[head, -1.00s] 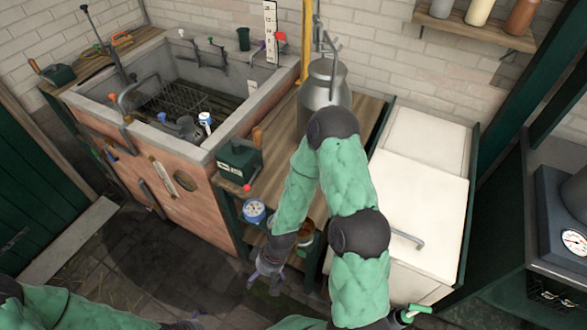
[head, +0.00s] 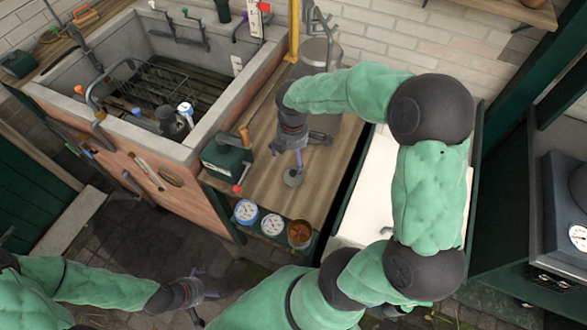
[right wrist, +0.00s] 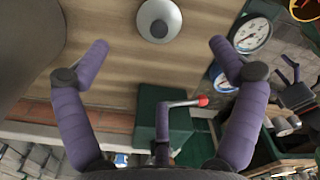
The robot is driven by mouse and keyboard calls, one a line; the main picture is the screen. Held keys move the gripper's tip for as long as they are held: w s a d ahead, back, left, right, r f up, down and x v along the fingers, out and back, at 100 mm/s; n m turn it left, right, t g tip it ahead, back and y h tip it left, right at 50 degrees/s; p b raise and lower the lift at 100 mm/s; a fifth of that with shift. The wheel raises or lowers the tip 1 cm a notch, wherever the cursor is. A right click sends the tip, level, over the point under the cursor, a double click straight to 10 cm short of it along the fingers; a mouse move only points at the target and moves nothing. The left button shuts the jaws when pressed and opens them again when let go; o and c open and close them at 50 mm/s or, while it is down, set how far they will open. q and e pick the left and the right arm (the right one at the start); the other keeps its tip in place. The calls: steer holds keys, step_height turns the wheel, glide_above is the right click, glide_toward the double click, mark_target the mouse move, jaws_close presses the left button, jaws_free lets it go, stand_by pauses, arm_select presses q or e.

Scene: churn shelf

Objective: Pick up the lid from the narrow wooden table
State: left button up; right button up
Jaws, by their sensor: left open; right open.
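In the right wrist view the lid (right wrist: 159,18) is at the top middle, beyond the gap between the fingertips. My right gripper (head: 286,154) points down over the table just behind the lid; its fingers are spread (right wrist: 160,48) with nothing between them. My left gripper (head: 207,294) is open and empty, low at the bottom left over the floor, away from the table.
A metal churn (head: 316,58) stands at the table's back, partly hidden by my right arm. A green box with a red-tipped crank (head: 226,157) sits at the table's left edge. Round dials (head: 246,211) and a copper-coloured pot (head: 300,233) are below the front edge. A stone sink (head: 205,138) adjoins left.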

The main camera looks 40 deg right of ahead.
mark_target(293, 172)
steer(key=shift+d+f, duration=0.1)
steer(key=shift+d, duration=0.1)
steer(key=shift+f, duration=0.3)
step_height(293, 172, down, 5)
steer(key=shift+r+b, duration=0.15)
steer(key=shift+b, duration=0.7)
step_height(293, 172, down, 5)
steer(key=shift+a+f+b, duration=0.1)
steer(key=shift+a+b, duration=0.05)
steer(key=shift+b, duration=0.95)
steer(key=c, duration=1.2)
